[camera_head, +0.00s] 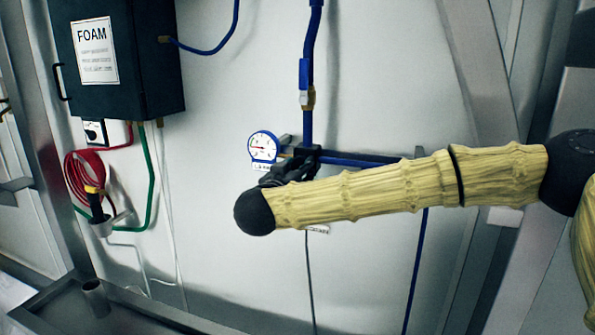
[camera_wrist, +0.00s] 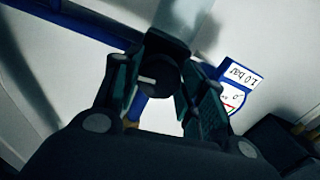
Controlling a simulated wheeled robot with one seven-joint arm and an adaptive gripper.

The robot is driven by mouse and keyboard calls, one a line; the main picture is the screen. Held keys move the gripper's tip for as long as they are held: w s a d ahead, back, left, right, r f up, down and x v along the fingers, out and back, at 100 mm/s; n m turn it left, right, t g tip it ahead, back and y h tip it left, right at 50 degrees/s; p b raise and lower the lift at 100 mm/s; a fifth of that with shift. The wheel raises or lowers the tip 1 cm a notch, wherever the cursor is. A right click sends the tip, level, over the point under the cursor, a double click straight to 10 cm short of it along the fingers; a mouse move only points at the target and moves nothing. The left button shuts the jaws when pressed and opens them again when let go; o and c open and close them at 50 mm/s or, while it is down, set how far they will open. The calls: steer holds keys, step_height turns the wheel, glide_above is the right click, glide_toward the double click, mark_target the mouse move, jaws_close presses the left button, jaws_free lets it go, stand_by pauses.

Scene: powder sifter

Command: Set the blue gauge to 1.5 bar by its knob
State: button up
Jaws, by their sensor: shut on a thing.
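The blue gauge (camera_head: 262,146) is on the wall, with a round white dial, a blue rim and a small label under it. Its needle is too small to read. In the wrist view only part of the gauge (camera_wrist: 236,98) shows, at the right; its rotated label seems to read 1.0 bar. My gripper (camera_head: 302,156) is just right of the gauge, partly behind my arm. In the wrist view my gripper (camera_wrist: 160,77) has its fingers on both sides of the dark round knob (camera_wrist: 158,80), shut on it. The knob cannot be made out in the head view.
Blue pipes (camera_head: 360,159) run right and up from the gauge area. A dark FOAM box (camera_head: 128,75) hangs at the upper left, with a coiled red hose (camera_head: 82,180) below. A metal trough (camera_head: 150,312) is at the lower left. The wall between is mostly bare.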

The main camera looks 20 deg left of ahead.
steer(key=shift+m+b, duration=0.7)
steer(key=shift+m, duration=0.2)
steer(key=shift+f+m+b, duration=0.1)
steer(key=shift+m+b, duration=2.5)
steer(key=shift+m, duration=0.1)
steer(key=o, duration=1)
steer(key=shift+s, duration=0.15)
